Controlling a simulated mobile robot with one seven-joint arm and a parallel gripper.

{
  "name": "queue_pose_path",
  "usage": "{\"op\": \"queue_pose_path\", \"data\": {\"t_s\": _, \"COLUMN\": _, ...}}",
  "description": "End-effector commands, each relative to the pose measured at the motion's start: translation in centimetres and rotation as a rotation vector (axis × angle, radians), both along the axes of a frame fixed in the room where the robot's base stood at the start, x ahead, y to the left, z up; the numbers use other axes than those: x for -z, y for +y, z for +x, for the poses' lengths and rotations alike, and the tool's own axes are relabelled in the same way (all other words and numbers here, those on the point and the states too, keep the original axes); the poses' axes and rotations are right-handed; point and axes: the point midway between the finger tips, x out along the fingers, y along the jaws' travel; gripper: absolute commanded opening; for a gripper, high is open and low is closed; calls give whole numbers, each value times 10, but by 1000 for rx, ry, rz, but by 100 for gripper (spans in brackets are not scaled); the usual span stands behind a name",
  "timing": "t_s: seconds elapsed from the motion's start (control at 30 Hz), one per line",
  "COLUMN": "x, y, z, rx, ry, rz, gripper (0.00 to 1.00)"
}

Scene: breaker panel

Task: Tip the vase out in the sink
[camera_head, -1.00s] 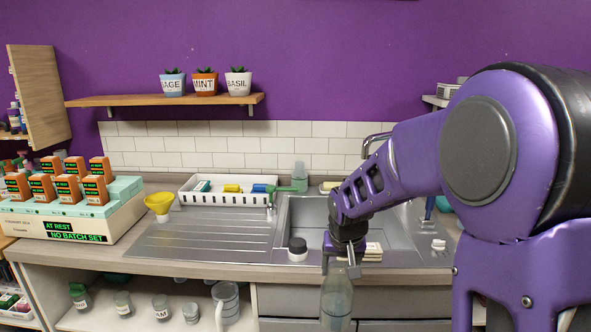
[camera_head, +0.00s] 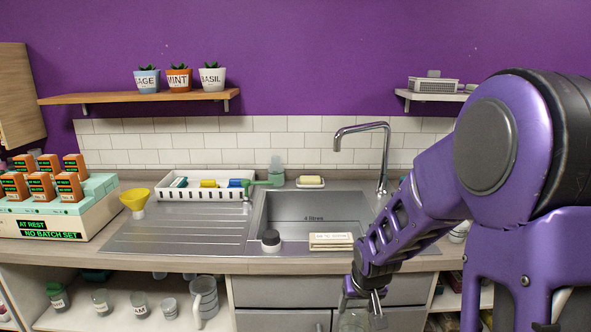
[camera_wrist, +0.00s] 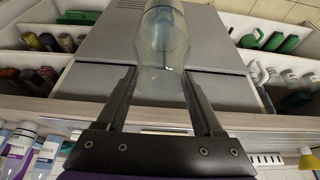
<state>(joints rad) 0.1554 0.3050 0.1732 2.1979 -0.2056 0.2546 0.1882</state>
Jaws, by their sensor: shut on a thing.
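The vase (camera_wrist: 163,45) is clear greenish glass. In the wrist view it sits between the two fingers of my gripper (camera_wrist: 160,80), which is shut on it. In the head view my gripper (camera_head: 363,298) hangs in front of the counter's front edge, below and to the right of the sink basin. Only a small part of the vase (camera_head: 352,322) shows there, at the bottom edge. Whether it has liquid in it I cannot tell.
A yellow funnel (camera_head: 136,200) and a white rack (camera_head: 222,192) lie left of the basin. The ribbed drainer (camera_head: 180,232) is mostly clear. Jars fill the open shelf below.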

Motion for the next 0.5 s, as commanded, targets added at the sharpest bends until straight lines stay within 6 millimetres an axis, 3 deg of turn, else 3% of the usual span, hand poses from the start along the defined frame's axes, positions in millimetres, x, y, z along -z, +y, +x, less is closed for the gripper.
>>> {"op": "queue_pose_path", "data": {"t_s": 0.23, "x": 5, "y": 1, "z": -3, "rx": -1, "ry": 0, "rz": 0, "gripper": 0}}
{"op": "queue_pose_path", "data": {"t_s": 0.5, "x": 44, "y": 1, "z": -33, "rx": -3, "ry": 4, "rz": 0, "gripper": 0}}
